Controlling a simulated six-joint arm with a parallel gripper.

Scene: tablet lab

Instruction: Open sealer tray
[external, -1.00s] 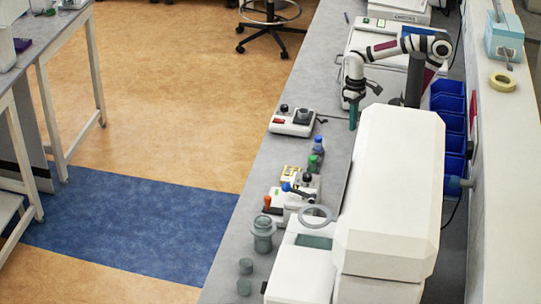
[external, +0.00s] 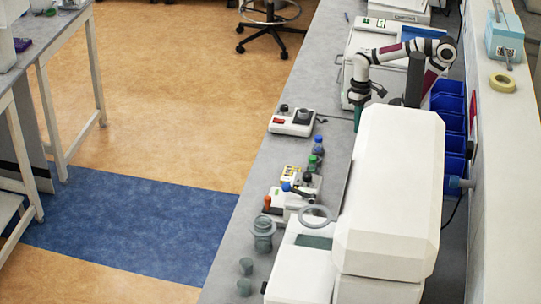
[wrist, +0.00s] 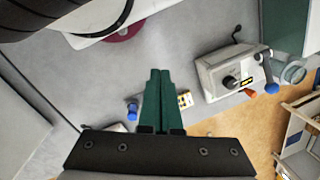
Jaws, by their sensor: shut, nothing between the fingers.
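My gripper (external: 357,122) has green fingers pressed together and empty. It points down above the grey bench, just behind the large white machine. In the wrist view, the shut fingers (wrist: 160,72) reach up the middle of the picture. A low white machine (external: 385,72) with a thin handle (external: 338,72) on its left side stands behind my gripper. My arm covers part of it. No label names the sealer, and I cannot tell for sure which machine it is. No open tray shows. My gripper touches no handle that I can see.
The large white machine (external: 390,190) stands close in front of my gripper. Blue bins (external: 447,110) stand at right.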

